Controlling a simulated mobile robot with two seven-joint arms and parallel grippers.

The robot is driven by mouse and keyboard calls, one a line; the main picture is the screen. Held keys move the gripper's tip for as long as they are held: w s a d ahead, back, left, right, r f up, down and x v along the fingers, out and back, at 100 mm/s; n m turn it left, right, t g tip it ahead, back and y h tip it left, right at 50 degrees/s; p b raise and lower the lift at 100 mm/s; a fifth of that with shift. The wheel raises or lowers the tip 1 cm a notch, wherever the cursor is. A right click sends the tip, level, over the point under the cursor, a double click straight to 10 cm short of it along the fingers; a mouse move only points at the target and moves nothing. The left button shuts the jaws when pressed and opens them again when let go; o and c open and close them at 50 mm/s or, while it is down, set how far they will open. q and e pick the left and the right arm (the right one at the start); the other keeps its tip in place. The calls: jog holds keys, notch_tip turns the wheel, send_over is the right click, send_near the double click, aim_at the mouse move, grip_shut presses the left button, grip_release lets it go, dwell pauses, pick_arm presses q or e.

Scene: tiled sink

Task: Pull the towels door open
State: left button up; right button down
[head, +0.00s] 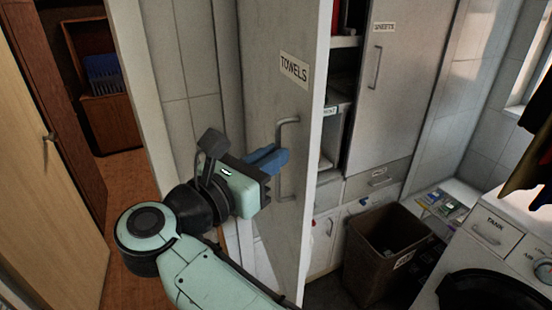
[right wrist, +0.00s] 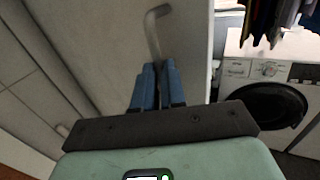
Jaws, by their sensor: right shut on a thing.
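The towels door (head: 270,80) is a tall grey-white door with a "TOWELS" label (head: 294,70). It stands swung open, its free edge toward me, with shelves showing behind it. Its metal bar handle (head: 288,125) is on the door's left-facing side. My right gripper (head: 284,157) is at the handle with its blue fingers around the bar. In the right wrist view the blue fingers (right wrist: 158,85) are closed on the handle (right wrist: 152,32), whose upper bend sticks out above them. The fingers hide part of the bar. My left gripper is in neither view.
A brown bin (head: 375,262) stands right of the door, beside a washing machine (head: 495,250). The neighbouring "SHEETS" door (head: 395,90) is closed. A tiled wall (head: 190,65) is behind the towels door on the left. A wooden door (head: 45,150) stands at the far left.

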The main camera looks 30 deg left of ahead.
jog(key=shift+w+a+r, duration=0.1)
jog(key=shift+w+a, duration=0.05)
jog(key=shift+a, duration=0.05)
jog(key=c, duration=1.5)
grip_release()
jog(key=o, duration=0.3)
jog(key=shift+w+a, duration=0.3)
jog(key=shift+w+a+f, duration=0.2)
jog(key=shift+w+a, duration=0.05)
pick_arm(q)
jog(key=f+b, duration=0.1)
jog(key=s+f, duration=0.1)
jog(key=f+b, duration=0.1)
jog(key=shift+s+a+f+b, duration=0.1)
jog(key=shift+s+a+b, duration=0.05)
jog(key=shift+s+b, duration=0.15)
pick_arm(e)
jog(key=s+a, duration=0.1)
jog(key=s, duration=1.2)
jog(key=shift+s+a, duration=0.4)
